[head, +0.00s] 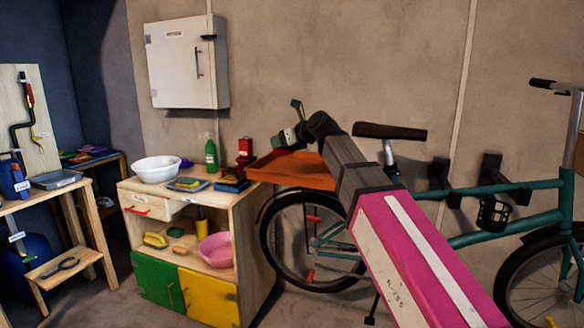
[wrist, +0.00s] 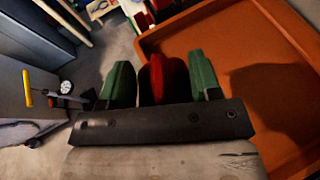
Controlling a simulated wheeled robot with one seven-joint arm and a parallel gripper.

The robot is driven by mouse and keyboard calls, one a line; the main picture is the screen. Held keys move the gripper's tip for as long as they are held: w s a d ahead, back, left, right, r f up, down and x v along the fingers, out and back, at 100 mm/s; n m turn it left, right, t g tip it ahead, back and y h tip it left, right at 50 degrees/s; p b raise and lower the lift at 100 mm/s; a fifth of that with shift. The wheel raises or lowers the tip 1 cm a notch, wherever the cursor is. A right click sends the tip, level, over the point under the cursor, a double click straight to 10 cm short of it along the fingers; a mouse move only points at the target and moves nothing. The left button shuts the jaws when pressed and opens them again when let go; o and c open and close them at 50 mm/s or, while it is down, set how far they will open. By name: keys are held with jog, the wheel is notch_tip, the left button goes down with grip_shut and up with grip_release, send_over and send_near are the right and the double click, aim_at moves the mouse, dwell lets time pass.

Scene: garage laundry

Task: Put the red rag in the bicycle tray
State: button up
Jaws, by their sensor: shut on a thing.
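The red rag (wrist: 163,78) is pinched between the two green fingers of my gripper (wrist: 160,82) in the wrist view; most of it is hidden by the fingers and palm. In the head view my gripper (head: 282,139) is above the left part of the bicycle tray (head: 305,172), and I cannot make out the rag there. The tray is orange-brown and shallow, with raised rims. In the wrist view the tray (wrist: 265,65) fills the right side, and its left rim passes behind my gripper. The tray floor in view is bare except for a shadow.
A workbench (head: 165,205) stands left of the tray, with a white basin (head: 157,170), a green bottle (head: 211,156) and a red container (head: 245,150). The teal bicycle (head: 510,212) stands along the wall. Open floor shows left of the tray in the wrist view.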

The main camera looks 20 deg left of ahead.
jog(key=w+f, duration=0.2)
jog(key=w, duration=0.1)
jog(key=w+f, duration=0.2)
jog(key=w, duration=0.2)
jog(key=w+f, duration=0.2)
jog(key=w, duration=0.2)
jog(key=shift+f, duration=2.3)
jog(key=o, duration=1.2)
jog(key=shift+c, duration=0.2)
jog(key=v, duration=1.2)
jog(key=shift+r, duration=0.1)
